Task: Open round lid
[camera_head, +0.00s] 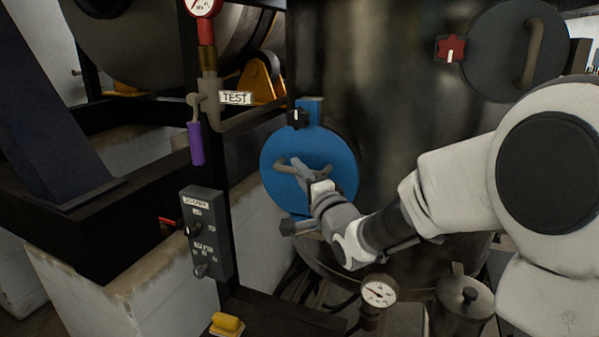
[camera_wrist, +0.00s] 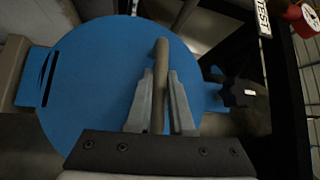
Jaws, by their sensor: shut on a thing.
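The round lid (camera_head: 338,160) is blue and disc-shaped, on the side of a large dark cylindrical vessel (camera_head: 400,60). It also fills much of the wrist view (camera_wrist: 90,100). A bar handle (camera_head: 290,167) runs across its face and shows between my fingers in the wrist view (camera_wrist: 161,75). My gripper (camera_head: 303,172) is shut on this handle, with a finger on each side. A black knob (camera_head: 298,118) sits on the blue tab at the lid's top; it shows at the right in the wrist view (camera_wrist: 238,92). I cannot tell whether the lid stands slightly ajar.
Left of the lid are a grey control box (camera_head: 205,232), a purple-handled valve (camera_head: 196,143) and a TEST label (camera_head: 235,98) on a dark post. A gauge (camera_head: 379,291) and a metal pot (camera_head: 464,301) stand below. A dark round lid (camera_head: 505,50) with a red knob (camera_head: 450,48) is upper right.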

